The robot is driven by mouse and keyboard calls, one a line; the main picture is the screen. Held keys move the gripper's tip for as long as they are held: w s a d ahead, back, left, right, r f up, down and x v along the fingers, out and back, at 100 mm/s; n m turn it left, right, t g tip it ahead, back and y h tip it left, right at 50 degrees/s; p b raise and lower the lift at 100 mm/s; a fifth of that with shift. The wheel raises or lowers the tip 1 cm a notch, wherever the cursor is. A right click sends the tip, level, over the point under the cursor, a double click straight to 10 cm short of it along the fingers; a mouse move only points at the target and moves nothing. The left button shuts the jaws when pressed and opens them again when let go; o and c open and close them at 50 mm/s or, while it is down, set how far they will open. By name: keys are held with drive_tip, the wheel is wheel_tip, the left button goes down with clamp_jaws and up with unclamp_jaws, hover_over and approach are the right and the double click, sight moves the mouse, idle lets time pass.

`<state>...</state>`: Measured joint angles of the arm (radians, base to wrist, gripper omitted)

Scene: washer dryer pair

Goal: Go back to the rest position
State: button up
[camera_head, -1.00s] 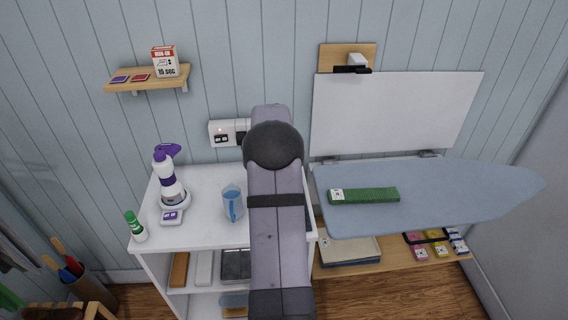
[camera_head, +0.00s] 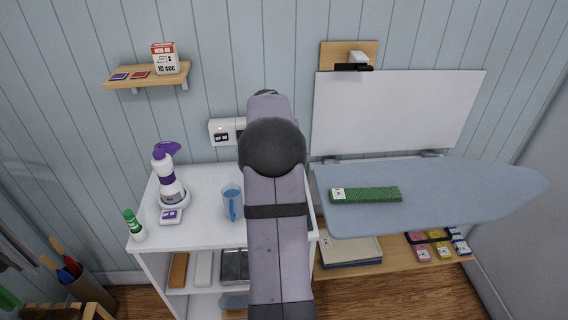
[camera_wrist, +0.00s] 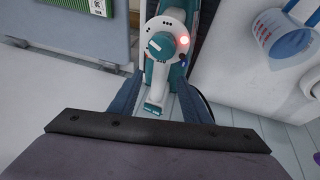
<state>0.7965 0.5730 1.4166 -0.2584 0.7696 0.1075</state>
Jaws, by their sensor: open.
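My gripper (camera_wrist: 160,102) shows in the wrist view with two dark blue fingers apart, so it is open. A teal and white device (camera_wrist: 165,50) with a glowing red light lies in view beyond and between the fingers; I cannot tell its exact distance from them. In the head view my raised arm fills the middle and hides the gripper and this device. The arm stands in front of the white shelf unit (camera_head: 205,178) and left of the ironing board (camera_head: 440,200).
A blue measuring jug (camera_head: 232,203) and a purple-white spray bottle (camera_head: 168,180) stand on the shelf top. A green strip (camera_head: 370,195) lies on the ironing board. A wall shelf (camera_head: 150,76) holds a small box. A white panel (camera_head: 395,112) stands behind the board.

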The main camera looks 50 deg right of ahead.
drive_tip(key=shift+v, duration=1.35)
drive_tip(key=a+f+n+y, duration=0.1)
drive_tip(key=a+f+n, duration=0.1)
drive_tip(key=a, duration=1)
drive_tip(key=a+f+n+y, duration=0.2)
drive_tip(key=a, duration=0.9)
drive_tip(key=s+a+f+n+y, duration=0.1)
drive_tip(key=s+a+f+n, duration=0.1)
drive_tip(key=s+a, duration=0.5)
drive_tip(key=s+a+f+n+g, duration=0.1)
drive_tip(key=s+a+f, duration=0.3)
drive_tip(key=s+a, duration=0.4)
drive_tip(key=a+n, duration=0.1)
drive_tip(key=a, duration=0.4)
drive_tip(key=shift+a+n+g+y, duration=0.15)
drive_tip(key=shift+n+g+y, duration=0.15)
drive_tip(key=shift+y, duration=0.1)
